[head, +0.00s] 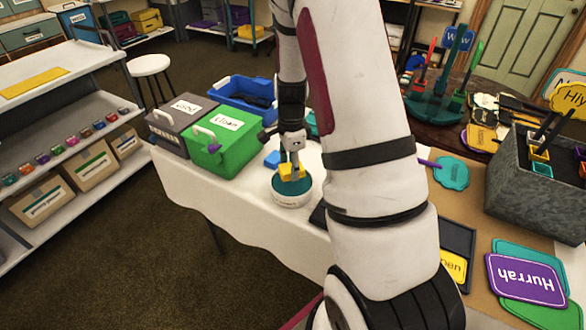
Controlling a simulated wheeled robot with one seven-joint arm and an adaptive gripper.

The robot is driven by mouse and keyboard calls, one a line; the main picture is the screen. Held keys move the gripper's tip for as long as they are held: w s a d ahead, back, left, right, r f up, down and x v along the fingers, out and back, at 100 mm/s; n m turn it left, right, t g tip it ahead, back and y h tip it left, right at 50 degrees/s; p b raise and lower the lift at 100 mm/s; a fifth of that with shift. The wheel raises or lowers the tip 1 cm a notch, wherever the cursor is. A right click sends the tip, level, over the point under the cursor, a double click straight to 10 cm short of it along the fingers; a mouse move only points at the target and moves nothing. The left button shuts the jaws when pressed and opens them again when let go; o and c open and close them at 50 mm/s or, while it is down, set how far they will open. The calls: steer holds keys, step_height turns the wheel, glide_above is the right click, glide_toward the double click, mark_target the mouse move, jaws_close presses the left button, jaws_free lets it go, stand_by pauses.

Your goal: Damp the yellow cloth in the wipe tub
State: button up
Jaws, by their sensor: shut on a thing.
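The yellow cloth (289,171) is a small folded block in the head view. My gripper (292,160) points down and is shut on it. The wipe tub (291,200) is a round white tub with a teal top, standing near the front edge of the white-covered table (230,205). The cloth is at the tub's top, toward its back side. I cannot tell whether it touches the teal surface. My arm hides part of the table to the right of the tub.
A green box (222,150), a dark grey box (181,122) and a blue bin (243,97) stand left of and behind the tub. A blue item (272,159) lies close behind it. Signs, including a purple one (526,280), and a grey planter (535,190) are at right. The table's front left is clear.

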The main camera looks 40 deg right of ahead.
steer(key=shift+r+p, duration=0.8)
steer(key=shift+r, duration=0.9)
steer(key=shift+a, duration=0.1)
